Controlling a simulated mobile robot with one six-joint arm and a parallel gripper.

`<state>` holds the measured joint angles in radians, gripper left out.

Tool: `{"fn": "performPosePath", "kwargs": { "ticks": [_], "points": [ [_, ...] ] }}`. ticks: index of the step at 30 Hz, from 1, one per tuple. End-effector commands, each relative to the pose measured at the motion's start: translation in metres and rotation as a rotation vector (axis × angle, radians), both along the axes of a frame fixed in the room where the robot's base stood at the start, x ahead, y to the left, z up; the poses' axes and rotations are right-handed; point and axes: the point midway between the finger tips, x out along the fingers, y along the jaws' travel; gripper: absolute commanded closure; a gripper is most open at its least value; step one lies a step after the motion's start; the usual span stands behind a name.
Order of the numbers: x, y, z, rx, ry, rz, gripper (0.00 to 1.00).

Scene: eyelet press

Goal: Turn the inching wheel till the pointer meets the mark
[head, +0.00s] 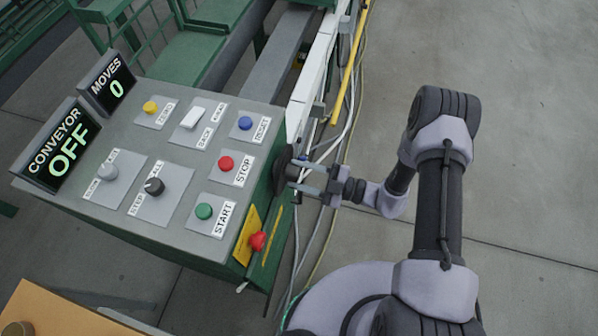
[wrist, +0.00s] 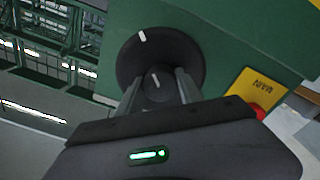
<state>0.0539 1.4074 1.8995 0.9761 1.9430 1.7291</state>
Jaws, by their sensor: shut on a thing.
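The inching wheel (wrist: 185,50) is a black disc with a raised round hub (wrist: 157,79), on the green side wall of the console. In the head view the wheel (head: 281,168) shows edge-on at the console's right side. A white mark (wrist: 142,36) lies near the disc's upper rim. A short white line, perhaps the pointer, shows on the hub face, tilted slightly left of upright. Which part turns, I cannot tell. My gripper (wrist: 158,84) is shut on the hub, one finger on each side; in the head view it (head: 295,175) reaches in from the right.
A red knob (head: 257,240) on a yellow plate (head: 246,236) sits close below the wheel. The console top (head: 140,128) holds several buttons and switches; its displays read CONVEYOR OFF (head: 60,148) and MOVES 0 (head: 108,84). Cables (head: 345,130) run behind my gripper. Open floor lies right.

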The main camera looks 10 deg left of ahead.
Motion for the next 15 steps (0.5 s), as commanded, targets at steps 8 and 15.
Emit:
{"fn": "performPosePath", "kwargs": {
  "ticks": [8,15],
  "points": [
    [-0.0009,-0.0001,-0.0005,0.012,0.16,0.0,1.0],
    [-0.0009,-0.0001,-0.0006,0.017,0.23,-0.001,1.0]
  ]
}}
